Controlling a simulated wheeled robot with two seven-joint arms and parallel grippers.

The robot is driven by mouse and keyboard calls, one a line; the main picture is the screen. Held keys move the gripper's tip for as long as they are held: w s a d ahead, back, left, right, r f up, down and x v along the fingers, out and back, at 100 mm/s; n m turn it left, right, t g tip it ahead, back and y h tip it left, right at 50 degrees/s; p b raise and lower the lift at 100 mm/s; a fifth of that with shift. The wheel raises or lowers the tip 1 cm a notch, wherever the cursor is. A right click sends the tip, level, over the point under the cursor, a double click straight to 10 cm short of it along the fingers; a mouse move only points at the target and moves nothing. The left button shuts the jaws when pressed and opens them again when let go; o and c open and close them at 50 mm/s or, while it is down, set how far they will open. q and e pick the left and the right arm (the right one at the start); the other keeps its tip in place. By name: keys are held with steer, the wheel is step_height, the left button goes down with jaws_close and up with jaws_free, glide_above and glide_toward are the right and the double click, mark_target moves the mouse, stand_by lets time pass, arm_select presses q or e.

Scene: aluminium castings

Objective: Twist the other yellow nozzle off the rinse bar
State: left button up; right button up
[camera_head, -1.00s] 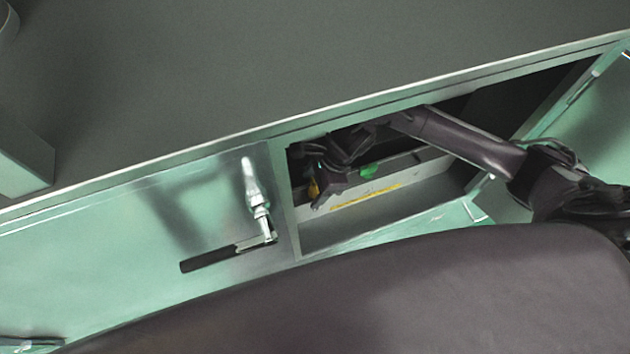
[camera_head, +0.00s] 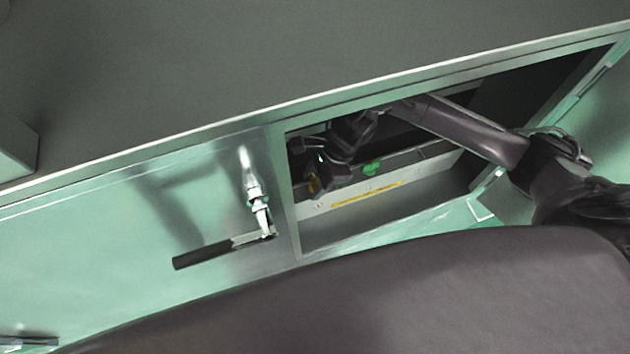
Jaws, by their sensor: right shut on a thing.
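My right arm reaches from the right into an open compartment in the green machine. My right gripper (camera_head: 318,184) is at the compartment's left end, shut on a small yellow piece, the yellow nozzle (camera_head: 313,187). The dark gripper hides most of the nozzle. A pale bar (camera_head: 415,173) runs along the inside of the compartment with a yellow strip (camera_head: 366,194) on its face; I take it for the rinse bar. Where the nozzle meets it is hidden. My left gripper is out of view.
A green knob-like part (camera_head: 371,168) sits by the bar, right of my gripper. A metal lever with a black handle (camera_head: 202,255) stands out from the panel left of the opening. The opening's frame (camera_head: 287,200) is close to my gripper. The top surface (camera_head: 300,50) is bare.

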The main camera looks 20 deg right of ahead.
mark_target(315, 181)
steer(key=shift+r+p, duration=0.6)
steer(key=shift+r, duration=0.65)
stand_by(0.7)
steer(key=shift+r+p, duration=1)
steer(key=shift+r, duration=1.25)
steer(key=shift+f, duration=0.15)
